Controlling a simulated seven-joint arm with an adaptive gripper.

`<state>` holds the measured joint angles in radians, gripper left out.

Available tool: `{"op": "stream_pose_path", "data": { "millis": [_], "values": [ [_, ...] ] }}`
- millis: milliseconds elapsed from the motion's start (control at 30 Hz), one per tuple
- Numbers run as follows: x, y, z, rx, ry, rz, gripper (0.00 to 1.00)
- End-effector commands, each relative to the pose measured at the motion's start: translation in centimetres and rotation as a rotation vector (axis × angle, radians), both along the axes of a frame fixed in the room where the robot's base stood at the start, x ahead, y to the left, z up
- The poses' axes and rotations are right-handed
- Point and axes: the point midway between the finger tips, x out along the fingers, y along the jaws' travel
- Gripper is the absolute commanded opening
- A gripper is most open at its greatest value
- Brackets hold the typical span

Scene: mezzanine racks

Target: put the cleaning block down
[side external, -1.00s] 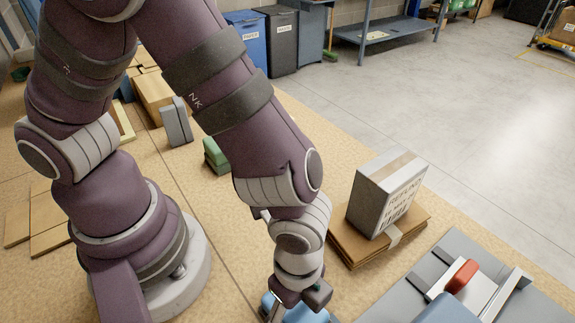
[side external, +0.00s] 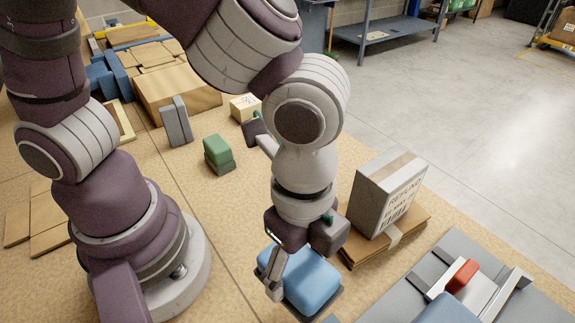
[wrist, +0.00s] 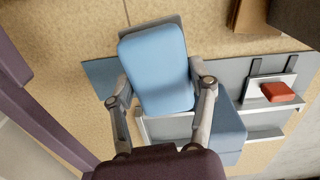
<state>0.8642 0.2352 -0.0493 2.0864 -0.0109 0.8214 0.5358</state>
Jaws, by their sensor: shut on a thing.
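The cleaning block is a rounded blue block (side external: 312,284) with a thin dark grey layer beneath it. My gripper (side external: 292,278) is shut on it, pointing down. In the wrist view the blue block (wrist: 158,70) sits between the two fingers (wrist: 160,92), one along each side. In the side view the near finger covers its left side, and the far finger is hidden. The block is over the tan table top, left of the grey board; I cannot tell whether its underside touches anything.
A grey board (side external: 385,305) with metal rails, a red piece (side external: 462,275) and another blue part (side external: 450,308) lies at right. A grey carton (side external: 382,195) stands on flat cardboard (side external: 355,245) close behind my gripper. A green block (side external: 217,150) stands farther back. Table between is clear.

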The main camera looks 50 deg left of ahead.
Motion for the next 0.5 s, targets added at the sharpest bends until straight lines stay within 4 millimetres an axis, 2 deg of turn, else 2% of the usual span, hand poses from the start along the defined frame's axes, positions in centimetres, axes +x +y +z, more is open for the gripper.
{"op": "stream_pose_path", "data": {
  "millis": [67,167,300,400,500],
  "values": [
    [1.3,1.5,-0.1,0.004,-0.001,0.003,0.19],
    [3.5,4.9,-0.9,0.011,-0.004,-0.009,0.19],
    [5.5,11.4,-2.4,0.021,-0.006,-0.041,0.19],
    [5.5,16.0,-3.3,0.03,-0.005,-0.07,0.19],
    [4.8,19.3,-4.0,0.037,-0.002,-0.096,0.19]
  ]
}}
